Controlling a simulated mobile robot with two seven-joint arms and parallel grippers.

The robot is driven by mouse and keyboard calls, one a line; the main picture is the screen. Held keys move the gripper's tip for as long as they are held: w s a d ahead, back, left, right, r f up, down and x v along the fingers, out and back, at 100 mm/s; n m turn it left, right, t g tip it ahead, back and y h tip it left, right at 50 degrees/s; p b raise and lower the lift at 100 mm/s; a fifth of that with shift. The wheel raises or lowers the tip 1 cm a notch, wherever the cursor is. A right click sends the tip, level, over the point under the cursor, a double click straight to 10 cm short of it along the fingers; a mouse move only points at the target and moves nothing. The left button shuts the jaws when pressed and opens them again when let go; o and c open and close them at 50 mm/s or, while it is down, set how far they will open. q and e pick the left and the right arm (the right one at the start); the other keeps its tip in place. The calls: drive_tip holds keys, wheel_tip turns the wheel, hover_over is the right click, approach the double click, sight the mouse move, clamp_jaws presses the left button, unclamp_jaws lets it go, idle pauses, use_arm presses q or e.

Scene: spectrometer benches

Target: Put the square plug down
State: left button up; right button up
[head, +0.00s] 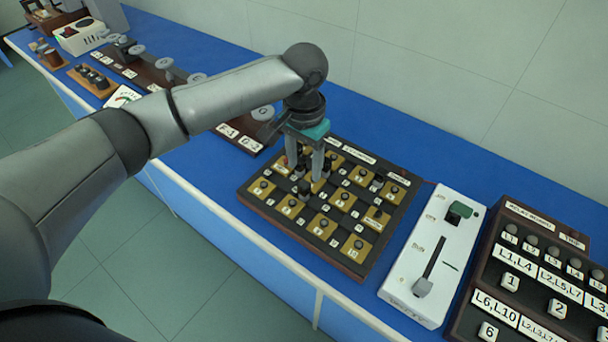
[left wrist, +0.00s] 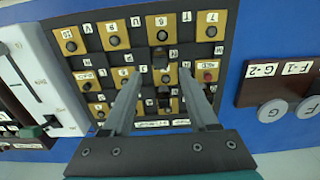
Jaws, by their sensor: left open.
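The dark board (head: 258,207) with brass squares lies on the blue bench, with my left gripper (head: 309,176) above it, pointing down. The gripper is open, its two fingers apart and their tips low over the brass squares. In the left wrist view my left gripper (left wrist: 161,76) has a dark block-like plug (left wrist: 164,98) showing between its fingers, not visibly clamped. A second dark block-like plug (left wrist: 160,58) stands just past the fingertips. In the head view a dark plug (head: 304,188) stands near the fingertips. I cannot tell which of these is the square plug. My right gripper is not in view.
A white slider box (head: 412,262) stands right of the board, and a dark relay panel (head: 541,240) with numbered buttons is beyond it. A long dark board with round discs (head: 240,136) lies to the left. The blue bench behind the board is clear.

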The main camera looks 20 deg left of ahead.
sight(304, 184)
use_arm(q)
wheel_tip(304, 184, up, 5)
drive_tip(key=shift+f, duration=0.1)
idle(1.5)
